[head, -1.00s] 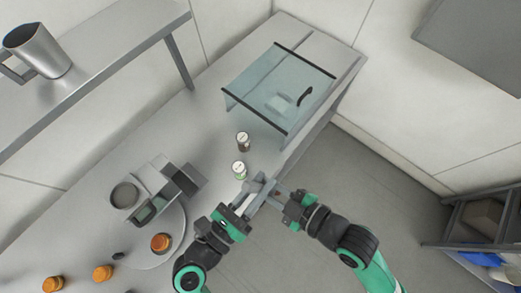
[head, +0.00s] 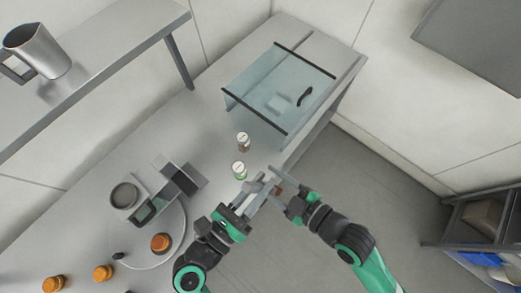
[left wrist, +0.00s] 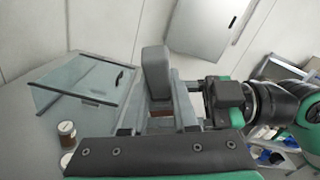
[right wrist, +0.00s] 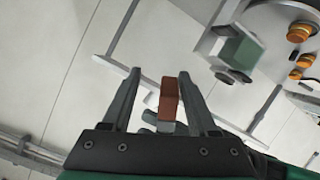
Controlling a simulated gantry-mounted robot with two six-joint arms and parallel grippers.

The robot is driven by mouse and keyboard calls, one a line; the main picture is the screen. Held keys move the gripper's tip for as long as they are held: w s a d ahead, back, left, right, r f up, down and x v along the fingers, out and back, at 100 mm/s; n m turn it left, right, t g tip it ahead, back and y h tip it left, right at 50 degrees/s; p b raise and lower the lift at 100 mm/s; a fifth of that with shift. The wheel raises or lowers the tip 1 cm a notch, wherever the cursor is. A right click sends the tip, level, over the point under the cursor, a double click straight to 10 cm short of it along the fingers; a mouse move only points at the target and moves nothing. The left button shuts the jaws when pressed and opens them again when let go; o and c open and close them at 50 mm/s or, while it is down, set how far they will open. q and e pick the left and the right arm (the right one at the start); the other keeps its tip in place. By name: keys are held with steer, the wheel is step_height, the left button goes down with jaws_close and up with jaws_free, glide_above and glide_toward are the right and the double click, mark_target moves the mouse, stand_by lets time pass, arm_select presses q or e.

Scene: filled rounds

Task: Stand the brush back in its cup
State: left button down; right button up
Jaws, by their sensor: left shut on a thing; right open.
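The brush shows a thick grey part (left wrist: 155,70) in the left wrist view and a reddish-brown part (right wrist: 168,98) in the right wrist view; its brown end (head: 278,191) also shows in the head view. My left gripper (head: 262,188) is shut on the brush, holding it up near the bench's front edge. My right gripper (head: 285,180) is open, its fingers on either side of the brown end with visible gaps.
Two small capped jars (head: 243,141) stand just beyond the grippers. A glass-fronted enclosure (head: 278,90) sits behind them. A grey device (head: 160,200) and several orange-capped jars (head: 161,242) are at left. A metal jug (head: 37,50) is on the shelf.

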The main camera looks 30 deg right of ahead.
steer(key=w+d+f+m+h, duration=0.1)
steer(key=d+f+m+h, duration=0.4)
steer(key=d+f, duration=0.4)
step_height(320, 180, down, 4)
steer(key=shift+w+d+r+t+h, duration=0.2)
steer(key=shift+w+d+t+h, duration=0.1)
steer(key=shift+h, duration=0.1)
steer(key=shift+s, duration=0.1)
steer(key=w+a+r+m+t, duration=0.15)
steer(key=w+r, duration=0.35)
steer(key=r, duration=0.6)
steer(key=w+r+m+t+y, duration=0.15)
steer(key=w+r, duration=0.25)
steer(key=r, duration=0.8)
steer(key=w+a+r+t, duration=0.1)
steer(key=w+r+t, duration=0.3)
steer(key=r, duration=0.7)
steer(key=s+r+t+y, duration=0.1)
steer(key=s+r+t, duration=0.2)
steer(key=r, duration=1.2)
steer(key=s+r+t+y, duration=0.1)
steer(key=s+r+t, duration=0.2)
steer(key=r, duration=1.3)
steer(key=shift+s+a, duration=0.15)
steer(key=shift+s, duration=1)
